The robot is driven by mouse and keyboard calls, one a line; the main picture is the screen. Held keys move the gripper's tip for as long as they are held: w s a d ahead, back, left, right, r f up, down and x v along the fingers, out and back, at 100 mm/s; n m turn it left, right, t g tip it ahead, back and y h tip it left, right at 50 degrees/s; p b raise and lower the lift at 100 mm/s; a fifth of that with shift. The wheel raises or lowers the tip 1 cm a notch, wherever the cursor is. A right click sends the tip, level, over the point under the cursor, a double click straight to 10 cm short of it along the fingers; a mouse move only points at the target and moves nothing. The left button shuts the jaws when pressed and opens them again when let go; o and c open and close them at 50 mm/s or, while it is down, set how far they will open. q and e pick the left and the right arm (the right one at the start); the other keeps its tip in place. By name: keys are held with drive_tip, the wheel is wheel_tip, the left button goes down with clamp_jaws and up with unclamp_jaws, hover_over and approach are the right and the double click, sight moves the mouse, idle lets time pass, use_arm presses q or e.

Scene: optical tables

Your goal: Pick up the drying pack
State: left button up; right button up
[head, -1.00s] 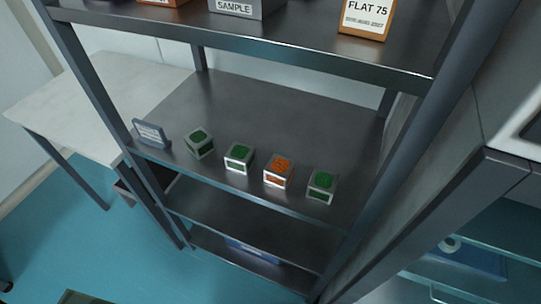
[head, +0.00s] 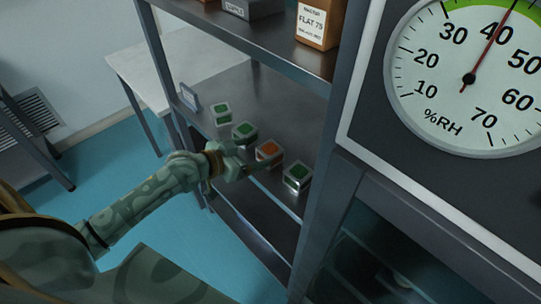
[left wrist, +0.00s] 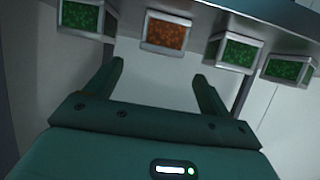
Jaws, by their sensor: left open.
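Several small grey-framed cube packs stand in a row on the middle shelf (head: 262,110). One has an orange window (head: 269,152); the others have green windows: one at the right end (head: 297,175), one left of the orange (head: 244,132), one farther left (head: 222,113). My left gripper (head: 250,168) is in front of the shelf edge, close to the orange pack. In the left wrist view the open, empty fingers (left wrist: 158,80) point toward the orange pack (left wrist: 172,32), which lies beyond the fingertips. Green packs flank it there (left wrist: 82,17) (left wrist: 237,52).
A small label stand (head: 189,97) is at the shelf's left end. An upper shelf carries a FLAT 75 box (head: 318,22). A large %RH dial (head: 468,78) is on the right. A white table (head: 140,75) stands behind left.

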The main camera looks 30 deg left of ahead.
sight(268, 150)
use_arm(q)
drive_tip(key=x, duration=0.3)
drive_tip(key=shift+w+d+f+b, duration=0.15)
drive_tip(key=shift+w+f+b, duration=0.05)
drive_tip(key=shift+w+b, duration=0.1)
drive_tip(key=shift+w+d+f, duration=0.2)
drive_tip(key=shift+w+d, duration=0.05)
drive_tip(key=shift+w, duration=0.2)
drive_tip(key=b+x, duration=0.1)
drive_tip(key=x, duration=0.4)
drive_tip(key=shift+s+f+b, duration=0.1)
drive_tip(key=shift+f+b, duration=0.15)
drive_tip(key=shift+b, duration=0.1)
drive_tip(key=shift+a, duration=0.1)
drive_tip(key=c, duration=1.1)
